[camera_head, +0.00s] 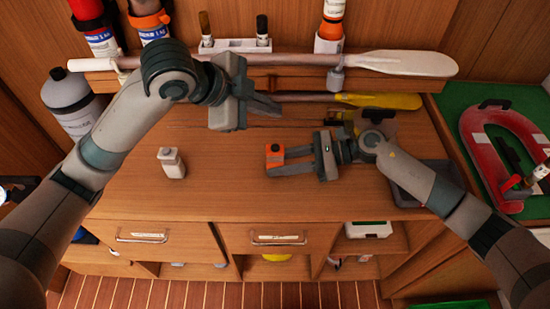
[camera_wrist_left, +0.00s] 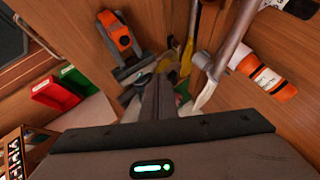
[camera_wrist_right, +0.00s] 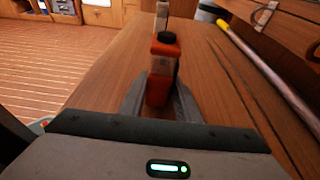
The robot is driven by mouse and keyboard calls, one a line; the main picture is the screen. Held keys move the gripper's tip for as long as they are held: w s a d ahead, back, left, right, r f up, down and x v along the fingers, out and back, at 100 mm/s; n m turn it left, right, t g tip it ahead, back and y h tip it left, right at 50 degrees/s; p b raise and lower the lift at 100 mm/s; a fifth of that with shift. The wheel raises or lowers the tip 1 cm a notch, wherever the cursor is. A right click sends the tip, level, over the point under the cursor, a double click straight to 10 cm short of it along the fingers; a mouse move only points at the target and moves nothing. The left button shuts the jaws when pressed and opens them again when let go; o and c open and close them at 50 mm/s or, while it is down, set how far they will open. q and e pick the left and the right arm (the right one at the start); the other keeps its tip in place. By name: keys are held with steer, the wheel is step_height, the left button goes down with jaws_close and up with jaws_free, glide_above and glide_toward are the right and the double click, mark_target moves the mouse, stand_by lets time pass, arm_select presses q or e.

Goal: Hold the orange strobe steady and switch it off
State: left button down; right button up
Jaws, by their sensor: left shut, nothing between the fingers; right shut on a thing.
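The orange strobe (camera_head: 274,154) is a small orange block with a dark button. In the right wrist view the strobe (camera_wrist_right: 163,72) stands between my right fingers, black button on top. My right gripper (camera_head: 287,160) is shut on it low over the bench; I cannot tell whether its base touches the wood. My left gripper (camera_head: 275,104) is shut and empty, above and behind the strobe, apart from it. In the left wrist view the orange strobe (camera_wrist_left: 119,36) shows beyond the tips of my left fingers. Whether it is lit cannot be told.
A similar white unit (camera_head: 172,163) stands on the bench to the left. A white-bladed paddle (camera_head: 400,63) lies along the back ledge, with a yellow-bladed one (camera_head: 380,101) below. A red horseshoe buoy (camera_head: 490,150) is at the right. The bench front is clear.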

arm_select(q)
steer(key=shift+f, duration=0.1)
glide_above(271, 151)
steer(key=shift+f, duration=4.25)
steer(key=shift+f, duration=0.65)
steer(key=shift+r, duration=0.65)
step_height(271, 151, up, 6)
stand_by(0.3)
